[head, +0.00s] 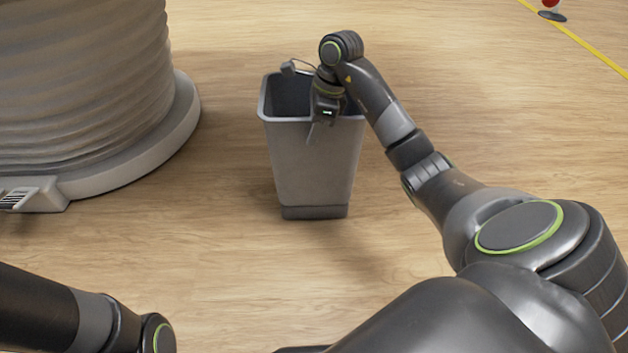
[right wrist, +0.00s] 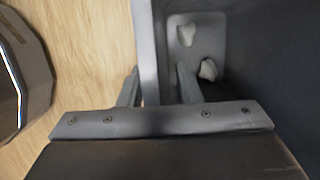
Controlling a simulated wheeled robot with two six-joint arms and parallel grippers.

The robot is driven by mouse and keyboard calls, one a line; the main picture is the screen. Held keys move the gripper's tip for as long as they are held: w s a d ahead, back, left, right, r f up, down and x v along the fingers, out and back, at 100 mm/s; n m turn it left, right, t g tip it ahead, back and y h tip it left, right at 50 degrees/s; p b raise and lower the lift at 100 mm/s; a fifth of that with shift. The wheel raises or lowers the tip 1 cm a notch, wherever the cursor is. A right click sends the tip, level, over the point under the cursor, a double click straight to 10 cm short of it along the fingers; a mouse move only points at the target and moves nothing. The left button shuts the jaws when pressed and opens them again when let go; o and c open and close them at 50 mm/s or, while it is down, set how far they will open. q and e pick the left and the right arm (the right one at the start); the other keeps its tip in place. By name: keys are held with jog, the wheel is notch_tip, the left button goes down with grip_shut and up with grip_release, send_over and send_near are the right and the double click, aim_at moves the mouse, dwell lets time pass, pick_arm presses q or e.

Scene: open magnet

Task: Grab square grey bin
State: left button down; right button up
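The square grey bin (head: 315,165) stands upright on the wooden floor in the middle of the head view. My right gripper (head: 319,122) points down over the bin's near rim, with one finger showing outside the front wall. In the right wrist view, the bin wall (right wrist: 147,45) runs between the two fingers of my right gripper (right wrist: 158,86). The fingers are apart, and a gap shows between the wall and the inner finger. Small pale scraps (right wrist: 208,69) lie inside the bin. My left arm shows at the lower left of the head view, but its gripper is out of frame.
A large ribbed grey cylinder on a round base (head: 130,160) stands left of the bin. Wooden floor around the bin is clear. A yellow line (head: 590,50) and a small red object on a dark base (head: 551,14) are at the far upper right.

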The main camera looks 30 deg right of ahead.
jog(key=shift+f, duration=0.25)
jog(key=shift+c, duration=0.4)
grip_shut()
jog(key=shift+s, duration=0.1)
dwell(1.1)
